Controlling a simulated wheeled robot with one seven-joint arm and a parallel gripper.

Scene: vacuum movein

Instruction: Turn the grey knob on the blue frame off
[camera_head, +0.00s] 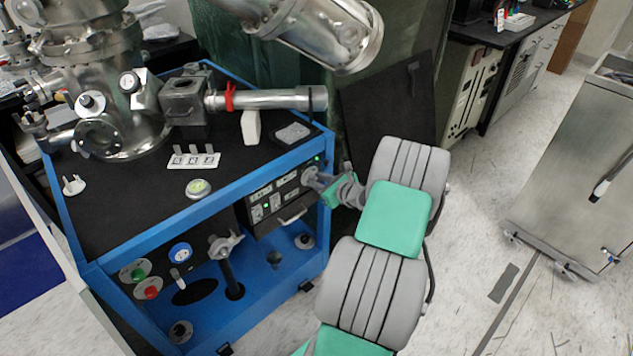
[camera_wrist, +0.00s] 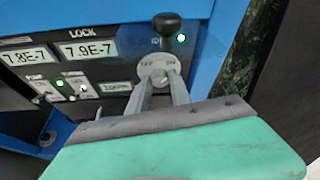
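A round grey knob plate (camera_wrist: 158,67) with small lettering, part of it reading like OFF, is on the dark front panel at the right end of the blue frame (camera_wrist: 225,35). My gripper (camera_wrist: 159,82) reaches straight at it, with its two grey fingertips at the plate's middle. A narrow gap shows between the fingers. The tips hide the knob's middle, so I cannot tell whether they are closed on it or which way it points. In the head view my gripper (camera_head: 312,178) is at the panel's right end, beside the blue frame (camera_head: 326,150).
A black knob (camera_wrist: 167,25) sticks out just above the plate, by a lit green light (camera_wrist: 181,38). Displays (camera_wrist: 90,50) and small switches are to the left. Open floor lies to the right.

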